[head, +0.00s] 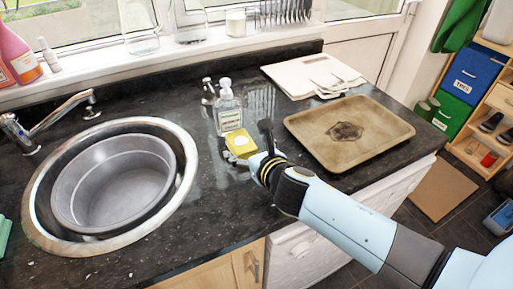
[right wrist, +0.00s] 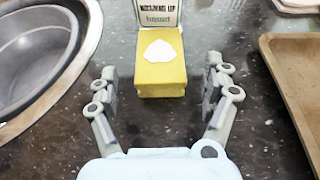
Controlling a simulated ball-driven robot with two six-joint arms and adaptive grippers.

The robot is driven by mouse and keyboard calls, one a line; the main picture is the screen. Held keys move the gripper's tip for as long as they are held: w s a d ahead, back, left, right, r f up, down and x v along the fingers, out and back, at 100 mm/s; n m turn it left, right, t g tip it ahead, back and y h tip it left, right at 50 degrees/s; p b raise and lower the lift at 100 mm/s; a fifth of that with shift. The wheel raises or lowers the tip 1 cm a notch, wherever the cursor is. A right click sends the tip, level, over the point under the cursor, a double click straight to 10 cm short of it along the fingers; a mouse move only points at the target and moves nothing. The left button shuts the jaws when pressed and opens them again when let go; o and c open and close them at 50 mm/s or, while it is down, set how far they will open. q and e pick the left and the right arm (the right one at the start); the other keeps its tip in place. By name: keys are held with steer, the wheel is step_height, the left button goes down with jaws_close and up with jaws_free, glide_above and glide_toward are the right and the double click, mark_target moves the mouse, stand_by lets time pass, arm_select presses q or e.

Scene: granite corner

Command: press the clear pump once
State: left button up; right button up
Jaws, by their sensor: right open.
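The clear pump (head: 228,112) is a see-through bottle with a white pump head and a printed label, upright on the dark counter right of the sink. In the right wrist view only its lower label part (right wrist: 158,12) shows; its top is cut off. A yellow sponge (head: 240,142) lies right in front of the bottle with a white blob on top; it also shows in the right wrist view (right wrist: 162,78). My right gripper (head: 247,143) is open and empty, low over the counter, its fingers (right wrist: 163,85) on either side of the sponge and apart from it. My left gripper is out of view.
A round sink with a grey basin (head: 115,180) is at left, its tap (head: 45,125) behind it. A brown tray (head: 349,130) lies at right, with pale boards (head: 312,75) behind it. A metal fitting (head: 208,91) stands just left of the bottle. The counter in front is clear.

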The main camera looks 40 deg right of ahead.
mark_target(245, 146)
steer(key=x, duration=0.2)
steer(key=shift+w+d+f, duration=0.1)
steer(key=shift+w+f, duration=0.05)
steer(key=shift+w, duration=0.2)
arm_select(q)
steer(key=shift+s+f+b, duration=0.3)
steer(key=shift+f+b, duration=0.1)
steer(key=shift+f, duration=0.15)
arm_select(e)
steer(key=shift+x, duration=0.8)
